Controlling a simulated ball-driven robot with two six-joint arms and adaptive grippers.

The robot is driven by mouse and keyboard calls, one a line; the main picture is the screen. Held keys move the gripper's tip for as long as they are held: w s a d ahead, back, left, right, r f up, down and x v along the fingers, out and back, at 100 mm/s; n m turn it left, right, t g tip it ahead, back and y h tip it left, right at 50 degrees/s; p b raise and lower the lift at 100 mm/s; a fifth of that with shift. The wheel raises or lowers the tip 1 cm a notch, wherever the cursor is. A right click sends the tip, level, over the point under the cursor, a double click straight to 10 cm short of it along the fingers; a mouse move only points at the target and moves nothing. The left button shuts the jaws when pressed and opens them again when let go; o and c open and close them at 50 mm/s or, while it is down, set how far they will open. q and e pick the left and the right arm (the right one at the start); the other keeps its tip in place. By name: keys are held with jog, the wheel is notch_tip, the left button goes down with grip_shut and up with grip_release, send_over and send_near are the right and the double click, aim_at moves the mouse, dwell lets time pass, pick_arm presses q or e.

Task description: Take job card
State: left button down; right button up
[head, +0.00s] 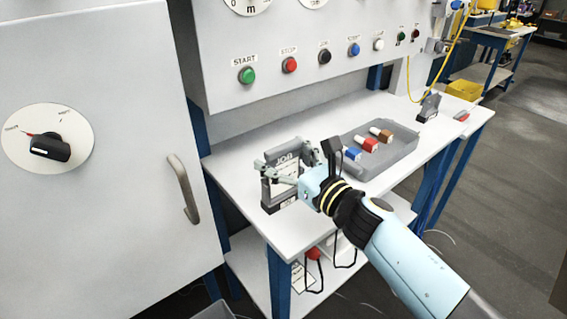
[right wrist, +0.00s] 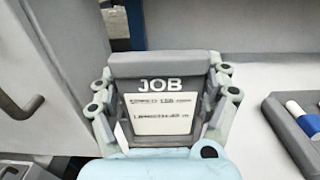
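The job card (right wrist: 160,120) is a white printed card standing in a grey holder (right wrist: 155,70) marked JOB. In the head view the holder (head: 270,194) stands upright near the left part of the white bench. My right gripper (head: 292,165) is at the holder, partly covering it and the card. In the right wrist view its fingers are spread, one on each side of the card and holder. I cannot tell whether they touch. My left gripper is not in view.
A grey tray (head: 399,160) with blue, red and brown-capped pieces lies right of the holder. A dark grey stand (head: 429,106) is farther back. A button panel (head: 320,45) rises behind the bench. A cabinet with a handle (head: 183,189) stands at left.

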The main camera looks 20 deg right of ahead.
jog(key=c, duration=0.6)
jog(key=shift+r+p, duration=0.5)
jog(key=shift+r, duration=0.1)
jog(key=shift+c, duration=0.2)
jog(key=shift+r, duration=0.1)
notch_tip(320, 180, up, 6)
jog(key=p, duration=0.5)
jog(key=shift+r+p, duration=0.2)
jog(key=shift+p, duration=0.2)
jog(key=shift+f, duration=0.1)
jog(key=shift+d, duration=0.1)
